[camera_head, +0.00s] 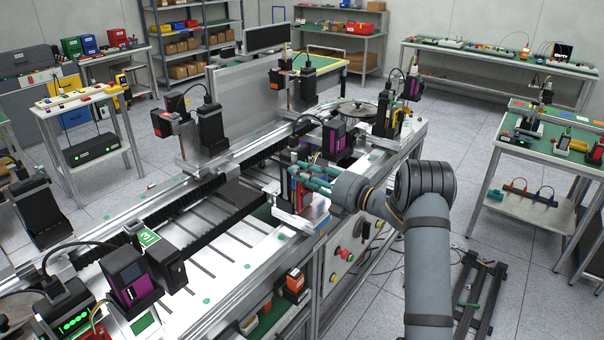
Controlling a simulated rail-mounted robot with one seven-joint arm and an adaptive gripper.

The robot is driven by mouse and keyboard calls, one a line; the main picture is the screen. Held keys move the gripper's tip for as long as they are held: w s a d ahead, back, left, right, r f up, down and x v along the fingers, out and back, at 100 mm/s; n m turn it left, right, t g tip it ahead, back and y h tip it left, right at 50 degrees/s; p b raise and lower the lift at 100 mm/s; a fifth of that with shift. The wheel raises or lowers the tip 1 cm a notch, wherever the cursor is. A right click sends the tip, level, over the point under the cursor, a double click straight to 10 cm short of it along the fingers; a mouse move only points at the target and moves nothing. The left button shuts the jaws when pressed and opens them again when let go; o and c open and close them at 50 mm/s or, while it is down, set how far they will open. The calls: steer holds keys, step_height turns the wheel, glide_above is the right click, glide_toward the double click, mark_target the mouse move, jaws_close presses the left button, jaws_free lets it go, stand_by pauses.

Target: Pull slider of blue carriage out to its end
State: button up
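My gripper (297,172), with teal fingers, is over the near rail of the long machine bench (235,240), right of the picture's middle. The fingers point left. They are too small and overlapped to tell whether they are apart or closed on something. Just below and beside them is a small upright red part (292,192) on a pale metal block (298,222). I cannot clearly make out the blue carriage or its slider; the gripper and wrist cover part of this spot.
A black and purple unit (334,137) stands close behind the gripper. Black motor units (210,127) line the far rail. Below the near edge are a red button (348,255) and a shelf with small boxes. The white slotted bed left of the gripper is mostly clear.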

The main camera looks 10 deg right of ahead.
jaws_close()
stand_by(0.4)
steer(key=b+v, duration=0.2)
steer(key=v, duration=0.1)
steer(key=shift+s+d+b, duration=0.1)
steer(key=shift+d+b, duration=0.1)
steer(key=shift+b, duration=0.1)
steer(key=shift+o, duration=0.9)
jaws_free()
steer(key=shift+s+d, duration=0.1)
steer(key=shift+s, duration=0.05)
steer(key=shift+o, duration=1.3)
